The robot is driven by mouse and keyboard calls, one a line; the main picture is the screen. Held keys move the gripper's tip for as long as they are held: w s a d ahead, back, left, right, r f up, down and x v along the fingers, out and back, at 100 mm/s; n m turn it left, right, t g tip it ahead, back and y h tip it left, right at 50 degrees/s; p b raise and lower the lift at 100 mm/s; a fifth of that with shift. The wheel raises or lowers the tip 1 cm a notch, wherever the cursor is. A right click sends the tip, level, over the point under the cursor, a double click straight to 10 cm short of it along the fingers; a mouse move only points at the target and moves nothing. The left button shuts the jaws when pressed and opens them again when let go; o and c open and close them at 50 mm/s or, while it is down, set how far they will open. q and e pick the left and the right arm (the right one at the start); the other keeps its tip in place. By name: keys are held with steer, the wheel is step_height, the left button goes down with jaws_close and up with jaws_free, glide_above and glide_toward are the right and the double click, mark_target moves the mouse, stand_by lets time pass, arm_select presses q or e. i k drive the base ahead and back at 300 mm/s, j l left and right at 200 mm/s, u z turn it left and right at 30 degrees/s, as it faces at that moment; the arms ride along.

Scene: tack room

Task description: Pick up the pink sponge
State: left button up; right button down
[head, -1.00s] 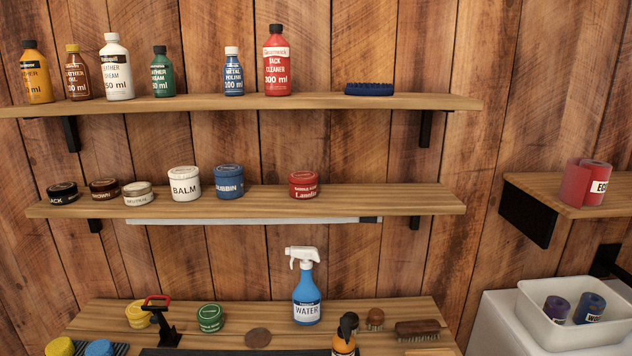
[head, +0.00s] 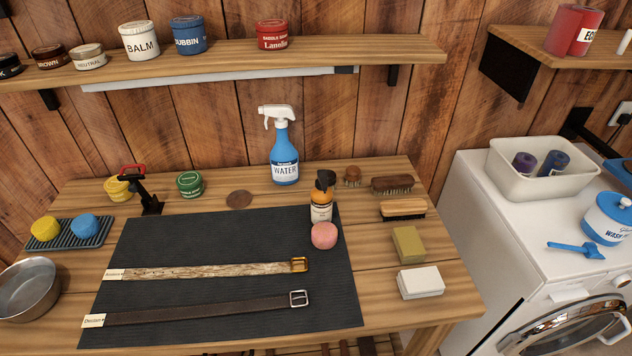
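The pink sponge (head: 324,235) is a small rounded piece on the right side of the black mat (head: 215,240), on the wooden workbench. It sits just in front of an amber bottle with a dark top (head: 321,203), and they look close together or touching. The sponge's top and front show clearly. Neither of my grippers is in the head view.
Two belts (head: 205,270) lie on the mat left of the sponge. A blue spray bottle (head: 284,155) stands behind. Brushes (head: 403,209), a tan block (head: 408,244) and a white block (head: 420,282) lie to the right. A metal bowl (head: 28,290) is at left.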

mark_target(324, 234)
steer(key=k+l+u, duration=0.1)
steer(key=l+u, duration=0.2)
steer(key=l, duration=0.15)
steer(key=k+l+u, duration=0.15)
steer(key=l+u, duration=0.15)
steer(key=l, duration=0.15)
steer(key=k+l+u, duration=0.15)
steer(key=l+u, duration=0.15)
steer(key=k+l+u, duration=0.3)
steer(key=l, duration=0.15)
steer(key=i, duration=0.05)
